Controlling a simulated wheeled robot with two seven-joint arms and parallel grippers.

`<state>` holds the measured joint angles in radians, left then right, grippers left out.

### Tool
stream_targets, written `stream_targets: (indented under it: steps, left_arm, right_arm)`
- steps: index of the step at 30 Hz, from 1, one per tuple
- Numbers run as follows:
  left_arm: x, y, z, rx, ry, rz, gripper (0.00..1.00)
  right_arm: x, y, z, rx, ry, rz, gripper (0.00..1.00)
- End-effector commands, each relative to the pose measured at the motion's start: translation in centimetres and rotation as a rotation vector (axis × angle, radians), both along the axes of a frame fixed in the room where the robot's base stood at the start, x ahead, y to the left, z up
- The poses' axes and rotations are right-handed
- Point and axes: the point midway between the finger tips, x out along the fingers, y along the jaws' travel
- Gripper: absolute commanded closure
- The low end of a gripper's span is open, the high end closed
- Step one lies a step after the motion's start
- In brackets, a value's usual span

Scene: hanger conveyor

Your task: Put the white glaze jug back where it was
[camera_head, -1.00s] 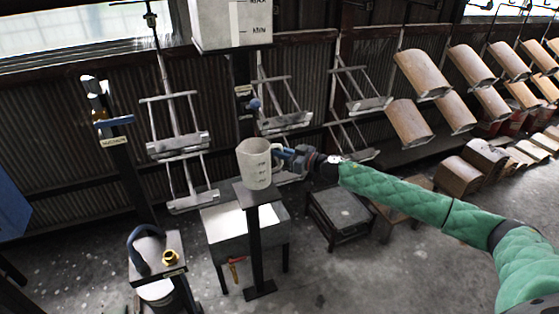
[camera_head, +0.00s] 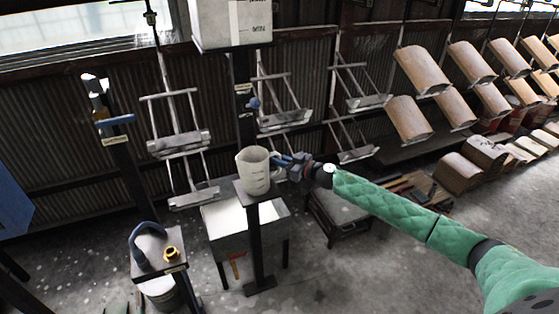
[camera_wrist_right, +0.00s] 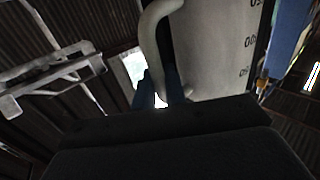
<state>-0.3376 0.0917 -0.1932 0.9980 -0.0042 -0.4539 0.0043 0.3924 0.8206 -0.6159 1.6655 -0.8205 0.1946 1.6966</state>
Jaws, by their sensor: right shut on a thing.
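The white glaze jug (camera_head: 252,172) stands upright at the small square top of a dark post stand (camera_head: 242,190); its base looks to be on the plate, though exact contact is hard to tell. My right gripper (camera_head: 283,160) comes in from the right and is shut on the jug's handle. In the right wrist view the jug's wall (camera_wrist_right: 215,45) with dark scale marks fills the upper middle, and the curved handle (camera_wrist_right: 150,35) runs down to the blue fingers (camera_wrist_right: 160,90). My left gripper is not in view.
A white tank (camera_head: 230,22) hangs above the stand, with a blue-handled valve (camera_head: 254,103) below it. A small table (camera_head: 158,250) with a brass fitting (camera_head: 171,254) is at left. Hanging racks (camera_head: 180,143) line the wall.

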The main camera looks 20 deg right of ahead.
Motion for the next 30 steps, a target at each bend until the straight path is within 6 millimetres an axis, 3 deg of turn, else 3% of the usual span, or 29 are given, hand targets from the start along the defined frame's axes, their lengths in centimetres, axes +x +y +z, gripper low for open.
stream_targets:
  steps: [3, 4, 7, 17, 22, 25, 30]
  left_arm:
    - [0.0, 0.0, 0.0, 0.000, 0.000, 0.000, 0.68]
    - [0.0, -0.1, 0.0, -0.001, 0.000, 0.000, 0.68]
    - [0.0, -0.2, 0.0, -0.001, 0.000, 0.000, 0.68]
    - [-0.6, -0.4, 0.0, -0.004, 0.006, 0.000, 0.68]
    - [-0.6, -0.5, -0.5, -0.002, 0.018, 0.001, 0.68]
    - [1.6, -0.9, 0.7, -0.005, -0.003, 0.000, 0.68]
    - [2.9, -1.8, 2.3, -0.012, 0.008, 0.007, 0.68]
  right_arm:
    - [0.0, 0.0, 0.0, 0.001, -0.002, 0.000, 1.00]
    - [0.0, 0.0, -0.1, 0.000, 0.000, 0.000, 0.83]
    - [0.0, 0.0, -0.1, 0.000, 0.000, 0.000, 0.66]
    - [0.0, 0.0, 0.1, 0.000, 0.000, 0.000, 0.66]
    - [-1.1, -1.0, -0.2, -0.001, -0.001, -0.001, 0.66]
    - [-2.3, -1.9, -0.2, -0.001, 0.001, 0.000, 0.66]
    - [-4.6, -3.6, -0.2, -0.001, 0.002, -0.001, 0.66]
